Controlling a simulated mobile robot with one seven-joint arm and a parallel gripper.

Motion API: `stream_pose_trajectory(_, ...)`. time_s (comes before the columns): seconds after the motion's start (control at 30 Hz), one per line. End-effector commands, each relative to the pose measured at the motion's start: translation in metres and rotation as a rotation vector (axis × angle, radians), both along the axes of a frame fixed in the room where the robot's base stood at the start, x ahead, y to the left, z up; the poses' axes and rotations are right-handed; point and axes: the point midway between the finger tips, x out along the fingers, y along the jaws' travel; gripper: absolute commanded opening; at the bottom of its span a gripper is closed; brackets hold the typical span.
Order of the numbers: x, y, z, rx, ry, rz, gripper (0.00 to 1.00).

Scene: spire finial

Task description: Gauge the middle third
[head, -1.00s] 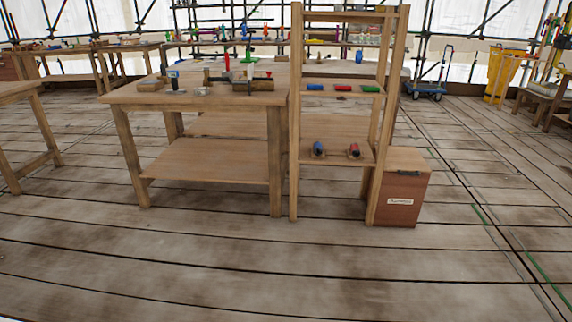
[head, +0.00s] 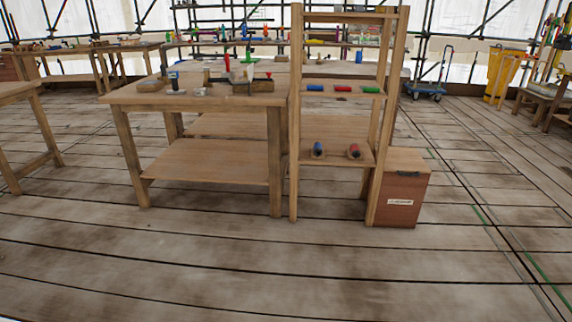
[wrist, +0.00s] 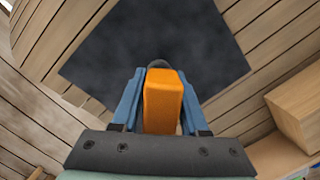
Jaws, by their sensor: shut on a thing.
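In the wrist view my gripper (wrist: 160,100) is shut on an orange block-like thing (wrist: 162,100). The blue fingers press on its left and right sides. A small dark rounded part shows at the far end of the orange thing, and I cannot tell what it is. My gripper is not in the head view. I cannot pick out the middle third of a spire in these frames. Small tools and blocks, among them a grey-brown block (head: 241,87), stand on the wooden workbench (head: 200,98) in the head view.
A dark square mat or sheet (wrist: 110,50) lies on planks below my gripper. A wooden block or box (wrist: 295,110) is at right. In the head view a rack (head: 296,190) holds coloured pieces, with a brown box (head: 402,200) beside it. The foreground floor is clear.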

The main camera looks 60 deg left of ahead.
Motion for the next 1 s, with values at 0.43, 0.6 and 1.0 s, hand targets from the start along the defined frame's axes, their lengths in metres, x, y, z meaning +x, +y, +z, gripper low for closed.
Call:
stream_pose_trajectory(0.43, -0.002, -0.001, 0.000, -0.002, 0.003, 0.000, 0.00)
stream_pose_trajectory(0.6, -0.001, -0.001, 0.010, -0.002, 0.002, 0.000, 0.00)
stream_pose_trajectory(1.0, 0.000, 0.000, 0.041, -0.001, 0.001, -0.001, 0.00)
